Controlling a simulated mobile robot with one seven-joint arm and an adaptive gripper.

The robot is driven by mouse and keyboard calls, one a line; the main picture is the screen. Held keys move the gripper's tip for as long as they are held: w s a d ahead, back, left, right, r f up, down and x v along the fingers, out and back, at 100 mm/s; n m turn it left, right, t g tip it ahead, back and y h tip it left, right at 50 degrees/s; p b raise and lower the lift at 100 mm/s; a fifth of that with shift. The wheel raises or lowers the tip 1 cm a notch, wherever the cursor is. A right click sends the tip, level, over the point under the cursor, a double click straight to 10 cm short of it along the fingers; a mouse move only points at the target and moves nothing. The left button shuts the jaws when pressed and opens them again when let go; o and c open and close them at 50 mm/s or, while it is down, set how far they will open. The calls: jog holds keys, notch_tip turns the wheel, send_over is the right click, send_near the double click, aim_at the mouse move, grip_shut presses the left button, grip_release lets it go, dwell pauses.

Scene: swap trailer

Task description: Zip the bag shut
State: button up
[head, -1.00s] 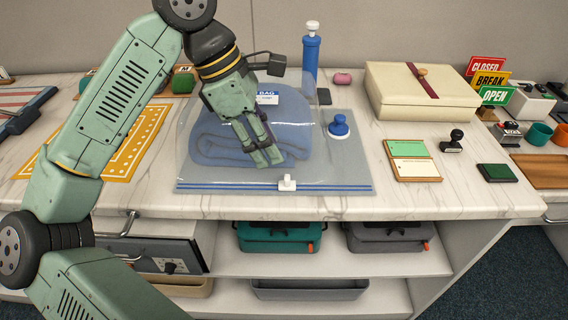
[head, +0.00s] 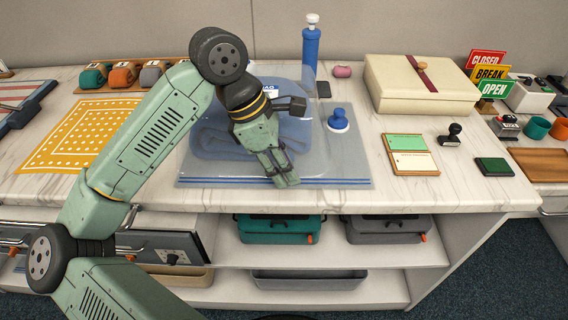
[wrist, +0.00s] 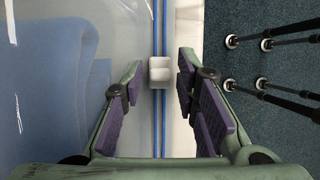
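The clear bag (head: 353,172), with a folded blue cloth (head: 215,140) inside, lies flat on the counter. Its blue zip line (head: 225,182) runs along the counter's front edge, and also shows in the wrist view (wrist: 158,120). The white slider (wrist: 160,71) sits on the zip line in the wrist view. In the head view my gripper (head: 286,181) is over the zip line and hides the slider. In the wrist view my gripper (wrist: 161,76) is open, its purple-padded fingers on either side of the slider with a gap at each side.
A blue bottle (head: 311,48), a cream box (head: 420,85) and a green-and-cream card board (head: 410,155) are behind and right. Open shelves with a teal case (head: 279,230) lie below the counter edge.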

grip_shut()
dwell(0.4)
jog(key=d+b, duration=0.5)
jog(key=d, duration=0.9)
jog(key=shift+d, duration=0.15)
jog(key=shift+o, duration=1.4)
grip_release()
jog(key=shift+r, duration=0.1)
